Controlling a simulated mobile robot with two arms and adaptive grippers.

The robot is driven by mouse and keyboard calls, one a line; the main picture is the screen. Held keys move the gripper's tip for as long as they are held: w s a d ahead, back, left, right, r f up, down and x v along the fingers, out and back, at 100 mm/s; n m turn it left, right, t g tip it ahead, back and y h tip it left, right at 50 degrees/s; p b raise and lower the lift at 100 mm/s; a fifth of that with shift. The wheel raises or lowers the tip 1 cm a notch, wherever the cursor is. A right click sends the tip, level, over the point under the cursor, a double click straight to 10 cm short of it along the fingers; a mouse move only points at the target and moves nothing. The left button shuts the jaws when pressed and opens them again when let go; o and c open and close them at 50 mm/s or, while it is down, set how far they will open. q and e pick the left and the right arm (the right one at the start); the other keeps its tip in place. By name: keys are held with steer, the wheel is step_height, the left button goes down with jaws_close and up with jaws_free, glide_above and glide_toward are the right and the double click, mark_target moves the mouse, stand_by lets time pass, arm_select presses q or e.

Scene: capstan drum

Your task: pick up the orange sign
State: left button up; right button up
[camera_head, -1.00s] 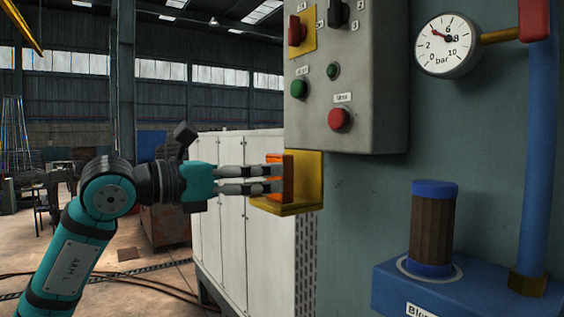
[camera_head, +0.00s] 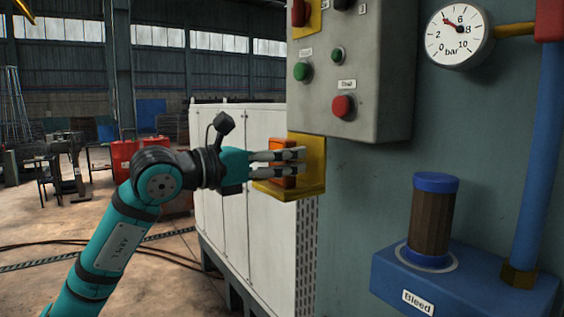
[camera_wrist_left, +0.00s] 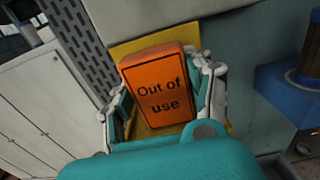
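The orange sign (camera_head: 276,181) sits in a yellow wall holder (camera_head: 318,176) below the grey control box. In the left wrist view the sign (camera_wrist_left: 157,88) reads "Out of use" and stands slightly tilted in the picture. My left gripper (camera_head: 303,162) reaches it from the left in the head view and partly hides it. In the left wrist view its two fingers (camera_wrist_left: 160,96) are apart, one on each side of the sign. They are close to its edges; I cannot make out firm contact. My right gripper is not in view.
The grey control box (camera_head: 385,60) with buttons hangs just above the holder. A blue bleed block (camera_head: 455,290), a pressure gauge (camera_head: 459,38) and a blue pipe (camera_head: 537,165) are at the right. White cabinets (camera_head: 232,225) stand behind my left arm.

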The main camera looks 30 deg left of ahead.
arm_select(q)
steer(key=c, duration=0.6)
steer(key=shift+c, duration=0.2)
steer(key=shift+r, duration=0.15)
